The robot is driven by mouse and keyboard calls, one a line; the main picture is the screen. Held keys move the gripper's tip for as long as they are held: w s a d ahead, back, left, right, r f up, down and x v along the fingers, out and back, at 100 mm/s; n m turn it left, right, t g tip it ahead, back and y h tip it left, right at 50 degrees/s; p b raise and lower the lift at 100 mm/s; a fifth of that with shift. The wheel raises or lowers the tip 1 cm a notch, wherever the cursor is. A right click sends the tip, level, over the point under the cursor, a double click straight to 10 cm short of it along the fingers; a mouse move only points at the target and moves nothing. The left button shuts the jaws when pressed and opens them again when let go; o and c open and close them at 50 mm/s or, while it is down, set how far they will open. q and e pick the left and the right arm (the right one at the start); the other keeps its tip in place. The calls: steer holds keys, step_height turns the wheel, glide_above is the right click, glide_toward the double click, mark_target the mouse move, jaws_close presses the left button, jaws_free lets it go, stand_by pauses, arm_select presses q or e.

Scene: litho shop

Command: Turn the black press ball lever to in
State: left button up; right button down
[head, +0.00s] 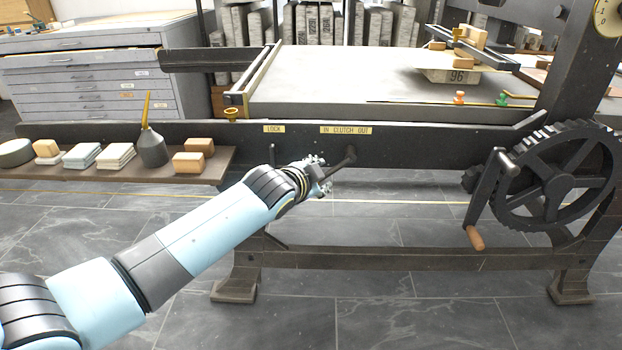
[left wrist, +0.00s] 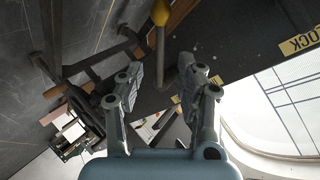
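The black press lever (head: 343,161) shows in the head view just below the IN CLUTCH OUT plate (head: 346,130). It slants down and left from the dark press rail to my left gripper (head: 322,180), which hides its lower end. In the left wrist view the fingers of my left gripper (left wrist: 168,88) are apart. My right gripper is not in view.
A LOCK plate (head: 274,129) and a short dark lever (head: 272,154) are left of the clutch plate. A shelf (head: 110,176) with blocks and an oil can (head: 152,147) is at left. A large gear wheel (head: 560,180) with a crank stands at right. Floor below is clear.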

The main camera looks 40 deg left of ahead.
arm_select(q)
steer(key=v, duration=0.4)
steer(key=shift+s+r, duration=0.1)
steer(key=shift+s, duration=0.2)
steer(key=shift+s, duration=0.1)
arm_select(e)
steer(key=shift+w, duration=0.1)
